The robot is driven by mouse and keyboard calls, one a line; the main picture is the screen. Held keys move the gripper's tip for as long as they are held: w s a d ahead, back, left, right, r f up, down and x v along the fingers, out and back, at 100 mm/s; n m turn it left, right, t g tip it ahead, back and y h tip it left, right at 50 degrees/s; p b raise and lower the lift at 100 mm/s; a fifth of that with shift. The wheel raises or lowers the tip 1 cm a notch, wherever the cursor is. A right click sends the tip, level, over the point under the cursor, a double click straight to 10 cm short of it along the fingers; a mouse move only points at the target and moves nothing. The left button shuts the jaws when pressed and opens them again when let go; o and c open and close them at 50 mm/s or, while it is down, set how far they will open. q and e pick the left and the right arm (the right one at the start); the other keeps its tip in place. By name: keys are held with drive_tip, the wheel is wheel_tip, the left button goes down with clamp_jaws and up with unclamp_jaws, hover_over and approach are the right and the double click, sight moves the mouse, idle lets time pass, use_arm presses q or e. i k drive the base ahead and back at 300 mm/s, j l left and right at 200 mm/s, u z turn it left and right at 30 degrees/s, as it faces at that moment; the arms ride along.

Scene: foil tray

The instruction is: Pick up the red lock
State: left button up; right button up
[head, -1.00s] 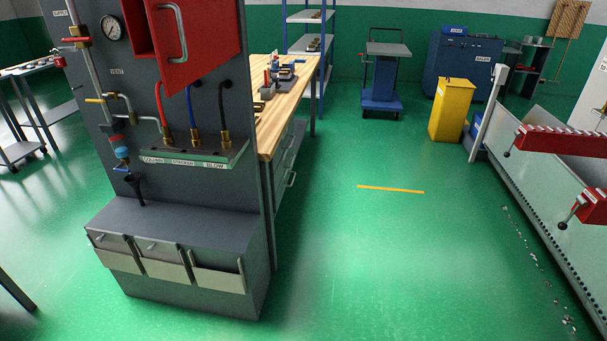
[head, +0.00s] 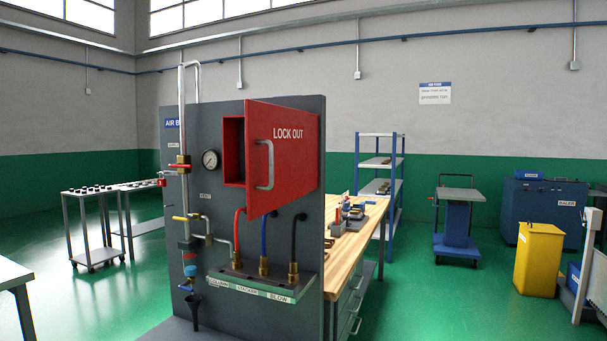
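No red lock can be made out for certain. A red cabinet (head: 233,120) marked LOCK OUT is fixed to the grey air panel (head: 212,228). Its red door (head: 295,163), with a grey handle, stands partly open. A narrow dark gap shows at the left, but the door hides most of the inside. A small red item (head: 161,181) shows at the panel's left edge; it is too small to identify. Neither of my grippers is in view.
A pressure gauge (head: 210,159), pipes and coloured hoses sit on the panel. A wooden-topped bench (head: 357,243) stands behind it at right. A trolley (head: 457,222), yellow bin (head: 538,258) and blue machine (head: 545,207) stand farther right. Green floor (head: 420,305) between them is open.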

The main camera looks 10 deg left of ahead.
sight(162, 183)
drive_tip(key=u, duration=1.3)
drive_tip(key=z, duration=0.45)
drive_tip(key=i+j+z, duration=0.65)
drive_tip(key=i+j, duration=0.25)
drive_tip(key=i+j+z, duration=0.35)
drive_tip(key=j, duration=0.35)
